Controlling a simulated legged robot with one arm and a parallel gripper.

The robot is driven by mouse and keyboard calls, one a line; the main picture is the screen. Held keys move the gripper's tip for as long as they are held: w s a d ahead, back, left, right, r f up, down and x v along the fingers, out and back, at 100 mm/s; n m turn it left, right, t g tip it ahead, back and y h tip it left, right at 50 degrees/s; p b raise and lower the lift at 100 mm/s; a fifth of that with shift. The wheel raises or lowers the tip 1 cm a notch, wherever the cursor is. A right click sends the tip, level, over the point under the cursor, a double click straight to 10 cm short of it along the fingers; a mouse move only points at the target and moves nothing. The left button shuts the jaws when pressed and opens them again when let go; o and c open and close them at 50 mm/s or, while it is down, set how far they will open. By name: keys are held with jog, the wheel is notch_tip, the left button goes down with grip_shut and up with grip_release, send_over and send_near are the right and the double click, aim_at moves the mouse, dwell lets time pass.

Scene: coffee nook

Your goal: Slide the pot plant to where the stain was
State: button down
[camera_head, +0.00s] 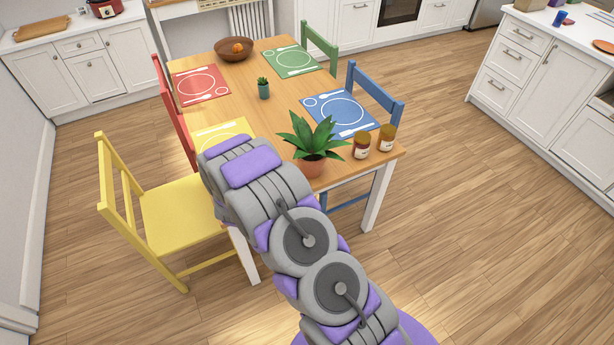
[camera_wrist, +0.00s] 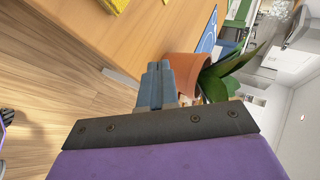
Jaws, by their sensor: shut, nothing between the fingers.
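The larger pot plant (camera_head: 312,166) has long green leaves in a terracotta pot and stands upright near the front edge of the wooden table (camera_head: 222,88). In the wrist view its pot (camera_wrist: 187,70) is right beside my gripper (camera_wrist: 158,68), just to the right of the fingertips. The fingers are together with nothing between them. I cannot tell whether they touch the pot. In the head view my arm hides the gripper. No stain shows on the visible tabletop.
Two jars (camera_head: 362,146) (camera_head: 387,138) stand right of the plant. Blue (camera_head: 340,113), yellow (camera_head: 222,134), red (camera_head: 201,85) and green placemats (camera_head: 292,61), a small potted succulent (camera_head: 263,88) and a brown bowl (camera_head: 234,49) are on the table. A yellow chair (camera_head: 180,212) stands left.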

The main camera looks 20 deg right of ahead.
aim_at(306, 168)
jog(key=s+d+f+m+t+h, duration=0.3)
jog(key=s+d+f+m+h, duration=0.15)
jog(key=s+d+h, duration=0.45)
jog(key=w+d, duration=0.2)
jog(key=w, duration=0.1)
jog(key=w+d+y+b, duration=0.1)
jog(key=w+d, duration=0.2)
jog(key=w, duration=0.1)
jog(key=w+d+f+y, duration=0.1)
jog(key=w+d, duration=0.2)
jog(key=w, duration=0.1)
jog(key=shift+w+b, duration=0.15)
jog(key=shift+b, duration=0.25)
jog(key=shift+w, duration=0.5)
jog(key=shift+w, duration=1.6)
jog(key=shift+r, duration=0.1)
jog(key=shift+s+d, duration=0.1)
